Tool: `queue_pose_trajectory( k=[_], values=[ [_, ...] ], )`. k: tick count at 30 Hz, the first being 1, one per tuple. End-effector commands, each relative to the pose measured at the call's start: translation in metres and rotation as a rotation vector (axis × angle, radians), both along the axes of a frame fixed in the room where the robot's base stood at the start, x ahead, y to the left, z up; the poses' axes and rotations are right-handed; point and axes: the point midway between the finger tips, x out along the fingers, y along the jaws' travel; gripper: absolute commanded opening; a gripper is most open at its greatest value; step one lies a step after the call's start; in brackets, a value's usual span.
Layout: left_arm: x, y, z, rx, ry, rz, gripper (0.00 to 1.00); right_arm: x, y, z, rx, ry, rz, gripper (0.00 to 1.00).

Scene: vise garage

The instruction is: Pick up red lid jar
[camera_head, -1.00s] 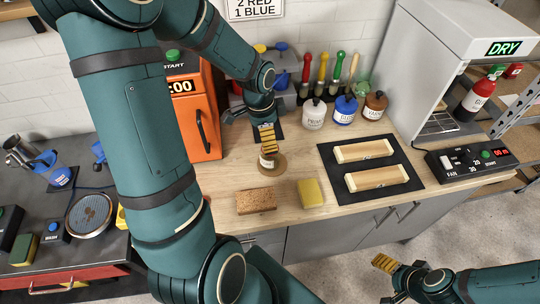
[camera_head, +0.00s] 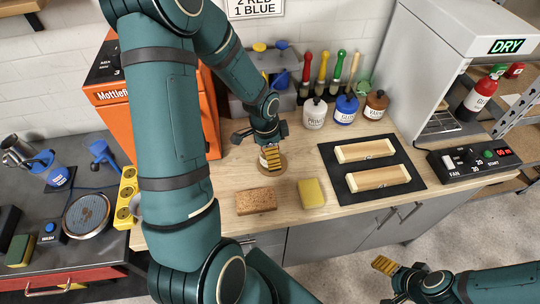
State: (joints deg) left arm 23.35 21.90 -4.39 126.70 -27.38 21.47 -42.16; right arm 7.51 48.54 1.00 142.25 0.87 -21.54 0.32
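A small pale jar (camera_head: 264,162) stands on a round brown coaster (camera_head: 281,169) on the wooden bench. Its lid is hidden by my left gripper, so I cannot tell the lid's colour. My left gripper (camera_head: 269,157) reaches down over the jar, its yellow finger pads at the jar's top. I cannot tell whether the fingers are closed on it. My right gripper (camera_head: 385,265) is low at the bottom right, in front of the bench and away from the jar.
A brown sponge block (camera_head: 256,201) and a yellow sponge (camera_head: 311,193) lie in front. Primer (camera_head: 315,114), blue (camera_head: 346,109) and brown (camera_head: 376,105) jars stand behind. A black mat (camera_head: 328,157) with two wooden blocks lies right. An orange machine (camera_head: 118,112) stands left.

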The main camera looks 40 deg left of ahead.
Motion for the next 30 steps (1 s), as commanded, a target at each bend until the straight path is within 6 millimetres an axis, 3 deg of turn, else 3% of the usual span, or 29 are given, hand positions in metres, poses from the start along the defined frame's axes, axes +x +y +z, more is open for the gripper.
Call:
queue_pose_trajectory(
  k=[1,7,8,18,30],
  values=[
    [0.0,0.0,0.0,0.0,0.0,0.0,0.93,0.0,0.0,0.0,0.0,0.0,0.0,0.76],
    [0.0,0.0,0.0,0.0,0.0,0.0,0.23,0.0,0.0,0.0,0.0,0.0,0.0,0.76],
    [0.0,0.0,0.0,0.0,0.0,0.0,0.19,0.0,0.0,0.0,0.0,0.0,0.0,0.76],
    [0.0,0.0,0.007,0.001,-0.002,0.0,0.19,0.0,0.0,0.002,0.0,0.0,0.0,0.76],
    [0.0,0.0,0.079,0.002,-0.004,-0.001,0.19,0.0,0.0,0.015,0.003,-0.001,0.0,0.76]
  ],
)
